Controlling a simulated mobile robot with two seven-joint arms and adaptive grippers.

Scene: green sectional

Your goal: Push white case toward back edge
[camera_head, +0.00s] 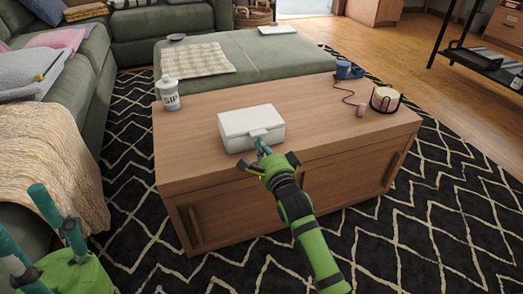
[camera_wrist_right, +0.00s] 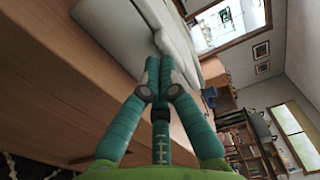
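The white case (camera_head: 251,127) sits closed on the wooden coffee table (camera_head: 310,94), near its front edge. Its latch side faces me. My right gripper (camera_head: 262,149) is at the case's front side, and its fingertips look to be touching or very close to it. In the right wrist view, the fingers (camera_wrist_right: 158,62) of that gripper come together at the tips, with the case (camera_wrist_right: 118,25) just beyond them. Nothing shows between the fingers. My left gripper (camera_head: 55,215) is at the lower left, away from the table, with its teal fingers spread apart.
A white "SIP" cup (camera_head: 170,95) stands at the table's left. A blue device (camera_head: 347,71) with a cord, a small pink item (camera_head: 361,110) and a wire holder (camera_head: 386,99) are at the right. A green ottoman (camera_head: 262,55) adjoins the back edge. Tabletop behind the case is clear.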

